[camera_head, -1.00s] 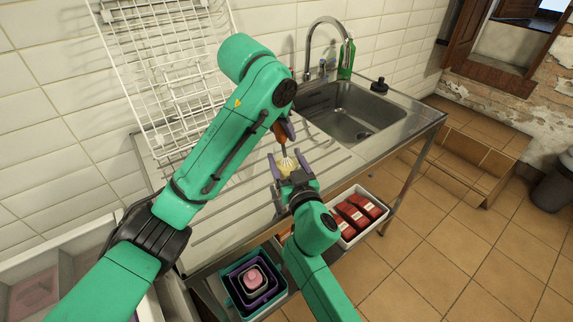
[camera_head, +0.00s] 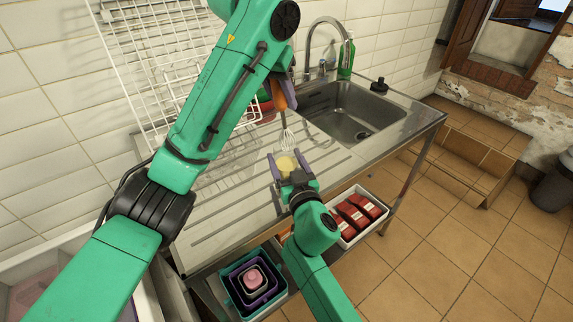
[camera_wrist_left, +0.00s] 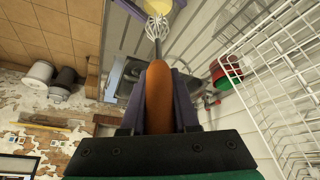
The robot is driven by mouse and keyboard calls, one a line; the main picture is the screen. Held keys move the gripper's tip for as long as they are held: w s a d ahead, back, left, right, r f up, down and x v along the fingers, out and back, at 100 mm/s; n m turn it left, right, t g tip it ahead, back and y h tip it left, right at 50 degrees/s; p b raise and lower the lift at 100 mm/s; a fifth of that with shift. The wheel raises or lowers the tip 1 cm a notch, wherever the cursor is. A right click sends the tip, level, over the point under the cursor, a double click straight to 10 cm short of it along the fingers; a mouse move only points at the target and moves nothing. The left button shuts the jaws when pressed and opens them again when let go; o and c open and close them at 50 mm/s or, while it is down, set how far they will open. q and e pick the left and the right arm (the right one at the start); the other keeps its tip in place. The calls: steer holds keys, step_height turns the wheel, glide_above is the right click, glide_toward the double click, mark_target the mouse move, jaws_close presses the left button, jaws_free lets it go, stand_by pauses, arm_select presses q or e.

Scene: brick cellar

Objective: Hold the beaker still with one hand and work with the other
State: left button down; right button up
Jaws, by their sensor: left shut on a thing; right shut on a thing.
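My left gripper (camera_head: 280,90) is shut on the orange-brown handle of a whisk (camera_head: 286,138), whose wires hang down just past the beaker's far side in the head view. The handle (camera_wrist_left: 159,95) shows between the left fingers in the left wrist view, with the wire head (camera_wrist_left: 157,27) beyond it. The beaker (camera_head: 287,164) has pale yellow contents and stands on the draining board. My right gripper (camera_head: 289,170) is shut on it, with purple fingers on both sides. The wires appear clear of the contents. The beaker's lower part is hidden by the right gripper.
The steel draining board (camera_head: 225,205) runs to a sink (camera_head: 350,112) with a tap (camera_head: 318,40). A white wire rack (camera_head: 150,75) leans at the wall. Below are a white bin (camera_head: 349,243) of red packs and nested square containers (camera_head: 240,300).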

arm_select(q)
steer(key=shift+r, duration=2.15)
arm_select(e)
steer(key=o, duration=1.4)
steer(key=shift+o, duration=0.2)
steer(key=v, duration=1.2)
arm_select(q)
steer(key=shift+f, duration=0.1)
arm_select(e)
steer(key=shift+f, duration=0.1)
